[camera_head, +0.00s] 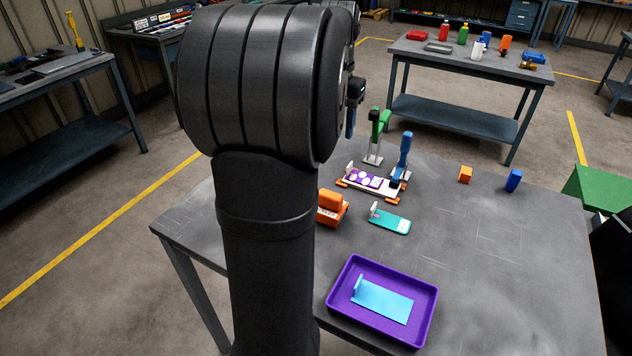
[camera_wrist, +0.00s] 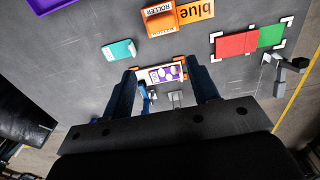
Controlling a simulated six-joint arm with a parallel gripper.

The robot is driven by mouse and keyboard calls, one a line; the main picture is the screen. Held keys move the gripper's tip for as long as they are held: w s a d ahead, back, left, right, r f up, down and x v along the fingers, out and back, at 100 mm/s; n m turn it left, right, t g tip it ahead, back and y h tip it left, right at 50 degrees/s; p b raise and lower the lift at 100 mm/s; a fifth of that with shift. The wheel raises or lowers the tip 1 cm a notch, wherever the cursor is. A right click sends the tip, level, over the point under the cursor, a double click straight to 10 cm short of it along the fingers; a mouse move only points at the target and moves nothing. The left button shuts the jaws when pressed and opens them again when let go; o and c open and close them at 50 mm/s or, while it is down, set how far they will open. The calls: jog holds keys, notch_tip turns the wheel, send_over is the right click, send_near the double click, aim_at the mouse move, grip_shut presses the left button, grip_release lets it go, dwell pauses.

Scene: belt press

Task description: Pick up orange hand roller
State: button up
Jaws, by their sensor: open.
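The orange hand roller (camera_head: 331,207) sits on the grey table, partly behind my arm in the head view. In the wrist view an orange block with a "ROLLER" label (camera_wrist: 158,20) lies near the top edge, beyond my fingertips. My gripper (camera_wrist: 161,68) is open, its two dark fingers apart. In that view the fingers frame a white and purple plate with orange corners (camera_wrist: 165,74). I cannot tell its height above the table. Nothing shows held between the fingers. In the head view my arm's large dark links hide the left part of the table.
A teal piece (camera_head: 390,220) lies right of the roller. A purple tray (camera_head: 428,318) holds a light blue piece (camera_head: 382,300). Blue (camera_head: 402,158) and green (camera_head: 378,130) upright tools stand behind. The table's right side is mostly clear.

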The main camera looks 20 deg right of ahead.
notch_tip(320, 180, down, 16)
jog(key=m, duration=1.8)
jog(key=shift+s+f, duration=0.15)
jog(key=shift+a+f, duration=0.2)
jog(key=shift+f, duration=2.55)
grip_shut()
